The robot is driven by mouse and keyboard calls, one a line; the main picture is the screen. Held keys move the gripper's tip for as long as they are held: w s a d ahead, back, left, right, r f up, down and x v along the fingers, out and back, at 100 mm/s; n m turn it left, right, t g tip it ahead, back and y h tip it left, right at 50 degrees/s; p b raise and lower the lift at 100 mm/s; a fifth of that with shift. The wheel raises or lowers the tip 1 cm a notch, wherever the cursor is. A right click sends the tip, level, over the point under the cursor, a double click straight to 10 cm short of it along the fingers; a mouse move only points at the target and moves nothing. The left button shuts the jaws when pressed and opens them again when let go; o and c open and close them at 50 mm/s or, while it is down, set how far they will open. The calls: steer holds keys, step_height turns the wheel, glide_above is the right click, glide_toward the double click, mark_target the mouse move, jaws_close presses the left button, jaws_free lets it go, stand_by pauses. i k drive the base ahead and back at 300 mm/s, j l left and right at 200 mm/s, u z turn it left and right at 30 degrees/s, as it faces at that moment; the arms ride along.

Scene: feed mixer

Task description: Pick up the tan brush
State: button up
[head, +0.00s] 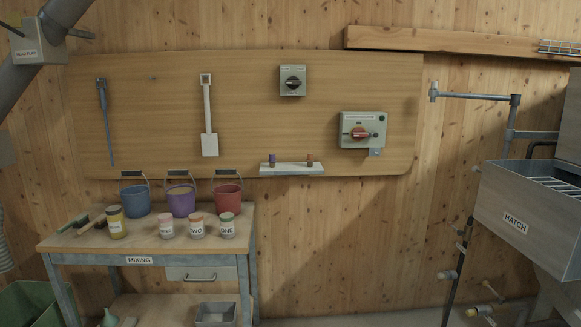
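Two small brushes lie at the left end of the table marked MIXING (139,260). One brush (73,223) is greenish and dark and lies nearest the left edge. The other brush (90,225) has a brownish-tan handle and lies just right of it, close to the yellow-labelled jar. They are small here, and I cannot tell for certain which one is the tan brush. My gripper is not in view.
A yellow jar (117,223) and three smaller jars, one a pink jar (166,226), stand along the table front. Blue (136,201), purple (181,201) and red (228,197) buckets stand behind. A green bin (32,305) is at lower left. The HATCH box (530,213) is at right.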

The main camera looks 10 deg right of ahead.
mark_target(100, 223)
steer(key=z, duration=1.9)
steer(key=u, duration=3)
steer(key=z, duration=0.5)
steer(key=i+j+z, duration=0.1)
steer(key=z, duration=0.4)
steer(key=j+z, duration=0.15)
steer(key=z, duration=0.35)
steer(key=i+j+z, duration=0.1)
steer(key=j+z, duration=0.35)
steer(key=j, duration=0.4)
steer(key=j+z, duration=0.45)
steer(key=j, duration=0.45)
steer(key=k+j+z, duration=0.15)
steer(key=j+z, duration=0.35)
steer(key=j, duration=0.35)
steer(key=k+j, duration=0.1)
steer(key=j, duration=0.3)
steer(key=k+j, duration=0.15)
steer(key=j, duration=0.3)
steer(key=k+j, duration=0.1)
steer(key=j, duration=0.3)
steer(key=k+j, duration=0.1)
steer(key=j, duration=0.35)
steer(key=k+j, duration=0.1)
steer(key=j, duration=0.3)
